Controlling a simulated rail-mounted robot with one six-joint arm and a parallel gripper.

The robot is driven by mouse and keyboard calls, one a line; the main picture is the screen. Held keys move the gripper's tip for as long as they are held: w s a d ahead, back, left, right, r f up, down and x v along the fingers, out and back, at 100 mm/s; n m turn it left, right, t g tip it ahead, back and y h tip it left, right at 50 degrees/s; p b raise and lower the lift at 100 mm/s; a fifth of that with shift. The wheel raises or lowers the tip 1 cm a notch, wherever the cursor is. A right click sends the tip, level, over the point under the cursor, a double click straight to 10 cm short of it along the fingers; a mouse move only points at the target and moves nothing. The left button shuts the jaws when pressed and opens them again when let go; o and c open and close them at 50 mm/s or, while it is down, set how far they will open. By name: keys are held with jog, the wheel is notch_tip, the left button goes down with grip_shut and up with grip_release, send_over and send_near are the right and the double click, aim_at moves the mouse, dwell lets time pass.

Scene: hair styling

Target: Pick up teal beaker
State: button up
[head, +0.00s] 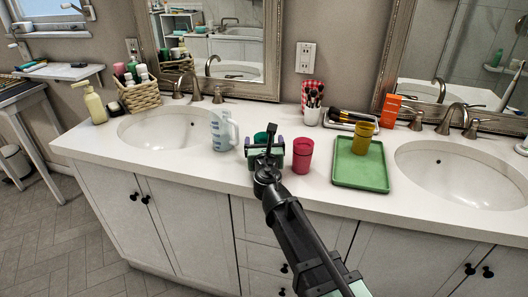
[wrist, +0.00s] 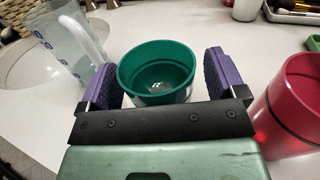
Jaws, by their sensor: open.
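The teal beaker (wrist: 158,72) stands upright on the white counter, its open top facing me in the wrist view. In the head view only a bit of the teal beaker (head: 261,138) shows behind my gripper. My gripper (wrist: 165,82) is open, with one purple-padded finger on each side of the beaker's rim. In the head view my gripper (head: 264,146) is over the counter between the clear measuring jug and the red cup. I cannot tell whether either pad touches the beaker.
A clear jug (head: 222,131) with a handle stands close on the left. A red cup (head: 302,155) stands close on the right. A green tray (head: 350,176) with a yellow cup (head: 363,138) lies farther right. A white cup with brushes (head: 312,116) stands behind.

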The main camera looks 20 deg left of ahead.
jog(key=c, duration=1.1)
notch_tip(320, 180, up, 20)
jog(key=p, duration=2)
